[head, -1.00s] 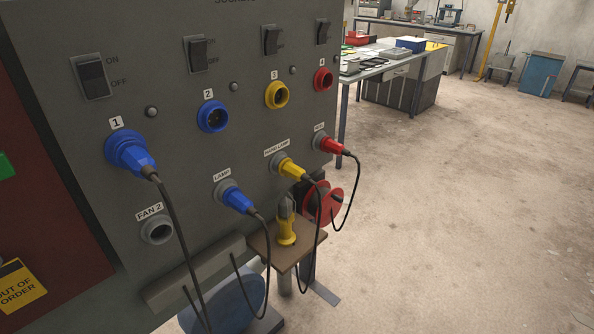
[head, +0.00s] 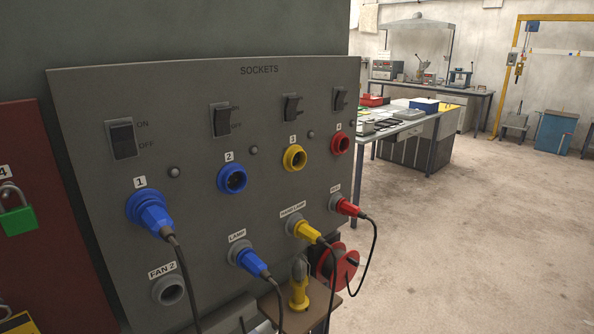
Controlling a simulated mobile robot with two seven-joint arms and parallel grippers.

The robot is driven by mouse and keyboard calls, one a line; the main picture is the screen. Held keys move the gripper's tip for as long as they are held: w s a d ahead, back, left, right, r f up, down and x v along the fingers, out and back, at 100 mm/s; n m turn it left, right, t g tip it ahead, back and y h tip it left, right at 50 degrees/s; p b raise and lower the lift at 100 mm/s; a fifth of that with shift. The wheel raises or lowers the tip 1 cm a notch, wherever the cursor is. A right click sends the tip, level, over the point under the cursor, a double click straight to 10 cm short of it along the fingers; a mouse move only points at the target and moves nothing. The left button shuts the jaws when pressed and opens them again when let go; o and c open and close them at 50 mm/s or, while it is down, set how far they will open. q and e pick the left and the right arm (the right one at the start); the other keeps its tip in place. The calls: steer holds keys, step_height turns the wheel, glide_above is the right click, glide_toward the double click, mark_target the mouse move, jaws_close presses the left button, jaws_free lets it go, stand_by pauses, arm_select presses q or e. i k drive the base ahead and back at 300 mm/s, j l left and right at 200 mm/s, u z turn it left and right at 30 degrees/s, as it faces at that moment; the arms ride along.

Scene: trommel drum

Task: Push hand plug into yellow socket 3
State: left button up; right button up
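Yellow socket 3 (head: 294,158) is an empty round yellow socket under the number 3 on the grey socket panel. A yellow plug (head: 307,231) with a dark cable sits in a grey holder below it, under a label that seems to read HAND LAMP. A yellow object (head: 299,293) with a grey top stands upright on a small brown shelf below the panel. Neither of my grippers is in view.
A blue plug (head: 152,214) is in socket 1. Socket 2 (head: 232,179) and red socket 4 (head: 340,144) are empty. A blue plug (head: 249,259) and a red plug (head: 345,207) sit in lower holders. Switches line the panel's upper part. Open floor lies right.

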mark_target(302, 229)
steer(key=i+l+u, duration=0.2)
steer(key=l+u, duration=0.25)
steer(key=i+l+u, duration=0.1)
steer(key=l+u, duration=0.15)
steer(key=u, duration=0.2)
steer(key=i+l+u, duration=0.1)
steer(key=l+u, duration=0.55)
steer(key=l, duration=1.9)
steer(key=k, duration=0.05)
